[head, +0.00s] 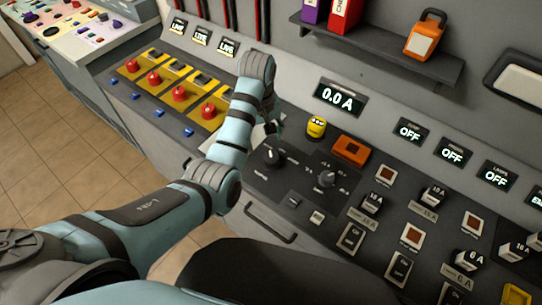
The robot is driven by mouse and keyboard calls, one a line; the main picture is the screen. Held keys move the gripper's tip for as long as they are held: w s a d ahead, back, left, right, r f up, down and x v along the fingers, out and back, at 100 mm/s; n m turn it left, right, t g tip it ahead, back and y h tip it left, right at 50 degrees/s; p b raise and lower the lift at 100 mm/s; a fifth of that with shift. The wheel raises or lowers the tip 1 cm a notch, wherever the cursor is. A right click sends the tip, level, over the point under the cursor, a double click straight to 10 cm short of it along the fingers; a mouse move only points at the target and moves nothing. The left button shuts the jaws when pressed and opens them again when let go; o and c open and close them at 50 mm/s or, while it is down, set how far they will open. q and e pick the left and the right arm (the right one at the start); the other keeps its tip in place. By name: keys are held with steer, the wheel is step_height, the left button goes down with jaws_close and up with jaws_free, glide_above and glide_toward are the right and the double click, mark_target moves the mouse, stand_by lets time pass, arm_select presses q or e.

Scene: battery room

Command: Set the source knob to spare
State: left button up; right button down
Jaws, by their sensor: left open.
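Two black rotary knobs sit on the dark sloping panel: a larger one (271,156) on the left and a smaller one (326,179) to its right. Small white marks surround both, too small to read, so I cannot tell which is the source knob or where it points. My left gripper (272,129) is open, just above the larger knob in the picture. My own forearm and wrist partly hide it, and I cannot tell whether it touches anything. My right gripper is out of view.
A yellow object (316,127) with a face and an orange block (351,151) stand behind the knobs. Red buttons on yellow bases (180,94) are to the left. Rocker switches (351,237) fill the right. A handle (270,224) juts from the front. A shelf (375,50) overhangs the back.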

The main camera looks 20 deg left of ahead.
mark_target(271, 158)
arm_select(q)
steer(key=f+b, duration=0.1)
steer(key=f, duration=0.3)
steer(key=w+d+f+b, duration=0.1)
steer(key=f, duration=0.2)
steer(key=f+b, duration=0.1)
steer(key=f, duration=0.3)
steer(key=shift+w+d+f+b, duration=0.2)
steer(key=shift+w+f+b, duration=0.1)
steer(key=shift+b, duration=0.05)
steer(key=shift+c, duration=0.6)
steer(key=shift+r, duration=0.1)
steer(key=c, duration=1)
